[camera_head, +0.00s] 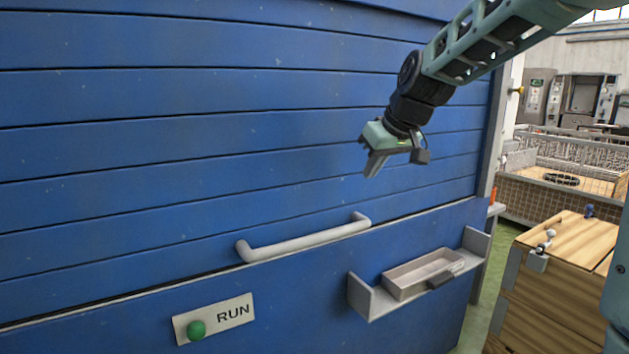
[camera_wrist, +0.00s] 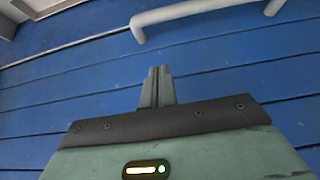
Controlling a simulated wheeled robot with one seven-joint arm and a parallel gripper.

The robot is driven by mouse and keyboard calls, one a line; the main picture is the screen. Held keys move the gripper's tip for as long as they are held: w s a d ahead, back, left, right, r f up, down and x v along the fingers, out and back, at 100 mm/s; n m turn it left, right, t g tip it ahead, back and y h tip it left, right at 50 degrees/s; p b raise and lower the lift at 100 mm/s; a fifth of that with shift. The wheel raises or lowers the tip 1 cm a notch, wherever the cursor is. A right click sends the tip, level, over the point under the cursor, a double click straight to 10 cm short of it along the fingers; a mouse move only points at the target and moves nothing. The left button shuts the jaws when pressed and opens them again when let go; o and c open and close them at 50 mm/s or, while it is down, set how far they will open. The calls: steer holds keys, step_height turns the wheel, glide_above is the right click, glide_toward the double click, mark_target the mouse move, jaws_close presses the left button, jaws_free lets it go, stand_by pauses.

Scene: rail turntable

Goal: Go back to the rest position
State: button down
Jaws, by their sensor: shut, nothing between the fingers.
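My gripper (camera_head: 374,163) hangs from my arm in front of the blue slatted shutter (camera_head: 200,150), above the right end of the grey bar handle (camera_head: 305,239). It is shut and empty. In the wrist view the two fingers of my gripper (camera_wrist: 157,72) are together, pointing toward the blue slats, and the handle (camera_wrist: 200,10) shows beyond them at the top. The fingers look apart from the handle and the slats.
A green button (camera_head: 196,330) sits on a RUN plate (camera_head: 235,313). A grey tray (camera_head: 405,287) lies on a bracket shelf (camera_head: 360,300) right of the handle. A wooden-topped bench (camera_head: 565,240) stands at the right, with a mesh fence (camera_head: 530,195) behind it.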

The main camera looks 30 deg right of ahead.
steer(key=s+a+f+n+g+y, duration=0.15)
steer(key=s+a+f, duration=0.3)
steer(key=a, duration=0.45)
steer(key=s+a+f+n+g, duration=0.2)
steer(key=s+a+f, duration=0.25)
steer(key=a, duration=0.55)
steer(key=s+a+f+n+g, duration=0.1)
steer(key=s+a+f, duration=0.2)
steer(key=s, duration=0.4)
steer(key=s+a+f+n+g+h, duration=0.1)
steer(key=s+a+f+n, duration=0.15)
steer(key=s, duration=0.35)
steer(key=s+a+f+g, duration=0.1)
steer(key=s+a+f, duration=0.2)
steer(key=s, duration=0.4)
step_height(320, 180, up, 18)
steer(key=w+p, duration=0.1)
steer(key=p, duration=1.7)
